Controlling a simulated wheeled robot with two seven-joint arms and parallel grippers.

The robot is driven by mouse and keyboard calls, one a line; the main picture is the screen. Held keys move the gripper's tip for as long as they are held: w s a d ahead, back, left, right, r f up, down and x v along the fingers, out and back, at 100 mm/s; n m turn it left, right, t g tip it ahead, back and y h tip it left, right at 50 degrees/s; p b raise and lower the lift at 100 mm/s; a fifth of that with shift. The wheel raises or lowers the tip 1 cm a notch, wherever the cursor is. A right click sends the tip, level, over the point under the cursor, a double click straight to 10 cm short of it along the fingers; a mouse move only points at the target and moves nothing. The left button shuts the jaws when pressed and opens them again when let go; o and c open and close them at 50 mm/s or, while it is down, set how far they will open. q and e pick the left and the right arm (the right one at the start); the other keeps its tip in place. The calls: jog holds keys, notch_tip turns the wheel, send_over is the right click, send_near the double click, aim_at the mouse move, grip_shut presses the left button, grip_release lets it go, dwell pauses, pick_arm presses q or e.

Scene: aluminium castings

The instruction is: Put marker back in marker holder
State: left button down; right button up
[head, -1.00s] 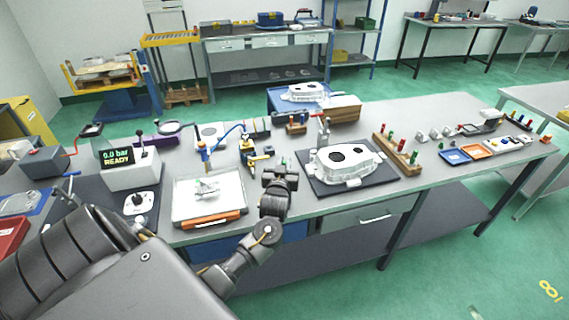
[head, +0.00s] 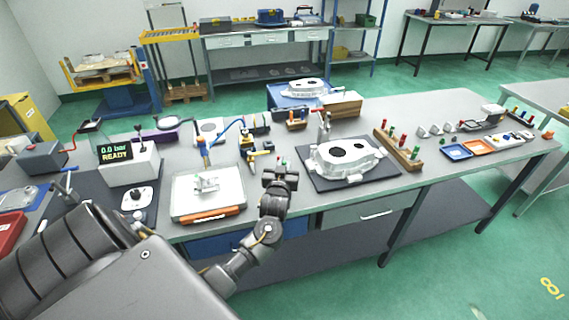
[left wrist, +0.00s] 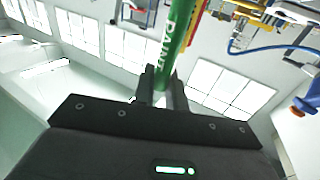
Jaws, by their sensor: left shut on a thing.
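My left gripper (head: 280,174) is over the near part of the grey bench, between the white tray and the casting on its dark mat. In the left wrist view its fingers (left wrist: 165,88) are shut on a green marker (left wrist: 177,35) with white lettering. The marker sticks out beyond the fingertips, slightly tilted in that picture. In the head view the marker is too small to make out clearly. A small wooden block (head: 297,125) with blue and orange pieces stands farther back on the bench; it may be the marker holder. My right gripper is not in view.
The white tray (head: 181,213) with an orange front is left of the gripper. A white casting (head: 326,158) lies on a dark mat (head: 338,186) to the right. Blue-and-yellow tools (head: 258,158) stand behind the gripper.

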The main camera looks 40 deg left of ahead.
pick_arm(q)
jog(key=shift+f+b, duration=0.6)
jog(key=shift+f, duration=0.4)
jog(key=c, duration=1.3)
grip_release()
jog(key=shift+s, duration=0.1)
jog(key=shift+c, duration=0.2)
jog(key=shift+s+d+f, duration=0.1)
jog(key=shift+s+d, duration=0.05)
jog(key=shift+s, duration=0.05)
jog(key=b+v, duration=0.2)
jog(key=v, duration=0.8)
jog(key=shift+b, duration=0.3)
jog(key=shift+s+d+r, duration=0.1)
jog(key=shift+d+r, duration=0.05)
jog(key=shift+r, duration=0.05)
